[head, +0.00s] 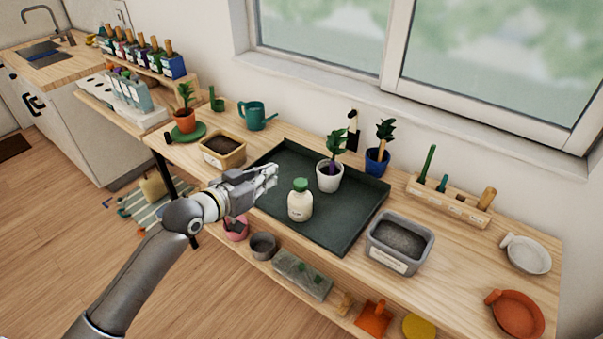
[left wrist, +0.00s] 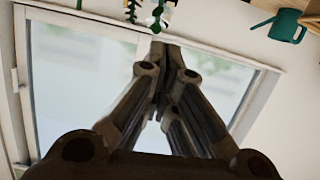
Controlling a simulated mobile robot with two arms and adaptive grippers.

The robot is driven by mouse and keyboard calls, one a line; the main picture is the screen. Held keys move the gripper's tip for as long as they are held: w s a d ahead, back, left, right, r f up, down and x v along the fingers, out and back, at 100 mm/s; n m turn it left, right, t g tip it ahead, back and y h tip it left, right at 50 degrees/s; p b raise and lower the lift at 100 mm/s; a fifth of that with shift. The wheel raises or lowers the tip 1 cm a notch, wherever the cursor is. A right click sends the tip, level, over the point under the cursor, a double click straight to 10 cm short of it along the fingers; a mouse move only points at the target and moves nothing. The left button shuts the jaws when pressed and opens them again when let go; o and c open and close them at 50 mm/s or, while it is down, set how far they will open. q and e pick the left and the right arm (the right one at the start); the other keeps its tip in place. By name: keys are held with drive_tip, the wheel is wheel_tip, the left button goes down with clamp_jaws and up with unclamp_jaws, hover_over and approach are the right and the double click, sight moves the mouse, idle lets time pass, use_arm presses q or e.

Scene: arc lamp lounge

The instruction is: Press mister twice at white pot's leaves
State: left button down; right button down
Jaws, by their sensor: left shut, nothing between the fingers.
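The mister (head: 300,207), a cream bottle with a green top, stands upright on the dark green tray (head: 345,232). The white pot (head: 329,181) with a leafy plant (head: 335,145) stands on the tray just behind and right of the mister. My left gripper (head: 273,175) is shut and empty, held above the tray's left part, left of the mister and apart from it. In the left wrist view its shut fingers (left wrist: 160,55) point toward the window. My right gripper is in neither view.
A blue pot (head: 376,163) with a plant stands behind the tray. A grey soil bin (head: 398,247) is at the tray's right, a wooden soil box (head: 222,153) at its left. A teal watering can (head: 256,116) stands behind; it shows upside down in the wrist view (left wrist: 283,25).

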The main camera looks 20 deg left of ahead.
use_arm(q)
drive_tip(key=shift+w, duration=0.1)
drive_tip(key=p, duration=0.2)
hover_over(295, 186)
wheel_tip(295, 186, down, 2)
drive_tip(key=shift+a+f, duration=0.1)
drive_tip(key=shift+a, duration=0.05)
wheel_tip(295, 186, down, 3)
drive_tip(key=shift+r, duration=0.1)
drive_tip(key=shift+f, duration=0.75)
